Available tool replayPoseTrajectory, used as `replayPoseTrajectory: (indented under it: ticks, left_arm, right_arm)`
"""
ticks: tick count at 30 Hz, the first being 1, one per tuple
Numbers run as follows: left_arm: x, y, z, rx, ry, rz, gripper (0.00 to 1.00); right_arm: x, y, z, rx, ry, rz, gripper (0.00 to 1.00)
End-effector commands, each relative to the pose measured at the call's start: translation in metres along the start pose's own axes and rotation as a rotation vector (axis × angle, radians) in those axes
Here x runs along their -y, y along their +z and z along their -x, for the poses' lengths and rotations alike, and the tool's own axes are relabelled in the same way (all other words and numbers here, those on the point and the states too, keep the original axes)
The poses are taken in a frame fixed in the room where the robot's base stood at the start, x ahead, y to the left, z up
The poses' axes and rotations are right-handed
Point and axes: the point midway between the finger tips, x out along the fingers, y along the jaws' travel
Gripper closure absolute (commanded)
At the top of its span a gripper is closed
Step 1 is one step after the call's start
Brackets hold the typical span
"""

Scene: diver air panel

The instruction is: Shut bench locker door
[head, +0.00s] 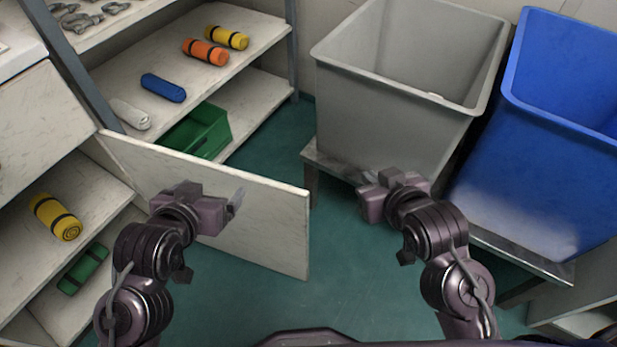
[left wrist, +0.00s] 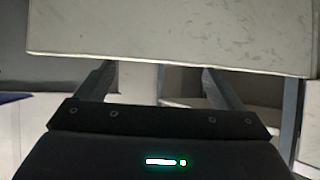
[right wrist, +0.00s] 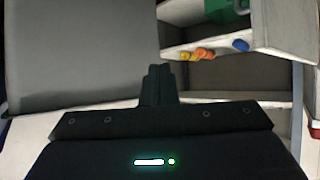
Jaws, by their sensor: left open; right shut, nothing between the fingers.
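The bench locker door (head: 265,230) is a white marbled panel. It stands open, swung out from the locker (head: 75,185) at the left, over the green floor. In the left wrist view the door (left wrist: 170,30) fills the top. My left gripper (head: 236,203) is open in front of the door's face, near its upper part. Its fingertips reach the door's edge in the left wrist view (left wrist: 158,75); I cannot tell whether they touch. My right gripper (head: 368,180) is shut and empty, right of the door and in front of the grey bin. It also shows in the right wrist view (right wrist: 158,82).
A grey bin (head: 400,110) and a blue bin (head: 530,170) stand on a low bench at the right. Inside the locker are a yellow roll (head: 55,217) and a green roll (head: 84,268). Shelves behind hold coloured rolls and a green crate (head: 203,132). Floor right of the door is clear.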

Motion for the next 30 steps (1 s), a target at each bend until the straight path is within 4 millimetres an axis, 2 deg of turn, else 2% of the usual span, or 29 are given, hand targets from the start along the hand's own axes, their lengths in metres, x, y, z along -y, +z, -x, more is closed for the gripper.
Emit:
replayPoseTrajectory:
  ticks: [3,8,12,15,23,27,30]
  left_arm:
    - [0.004,0.029,0.009,0.174,-0.01,0.007,0.12]
    - [0.007,0.071,0.025,0.399,-0.015,0.014,0.12]
    - [0.004,0.107,0.038,0.567,-0.006,0.012,0.12]
    - [0.0,0.122,0.041,0.62,0.005,0.005,0.12]
    - [-0.014,0.144,0.036,0.655,0.04,-0.016,0.12]
    - [-0.026,0.158,0.03,0.655,0.071,-0.033,0.12]
    - [-0.036,0.167,0.025,0.65,0.097,-0.045,0.12]
  right_arm:
    - [-0.005,0.026,0.003,0.149,0.012,-0.015,1.0]
    - [-0.011,0.059,-0.001,0.303,0.028,-0.047,1.0]
    - [-0.013,0.08,-0.026,0.337,0.026,-0.102,1.0]
    - [-0.01,0.086,-0.049,0.294,-0.007,-0.153,1.0]
    - [0.007,0.087,-0.103,0.151,-0.193,-0.337,1.0]
    - [0.021,0.086,-0.126,0.087,-0.397,-0.531,1.0]
    - [0.027,0.084,-0.132,0.078,-0.584,-0.726,1.0]
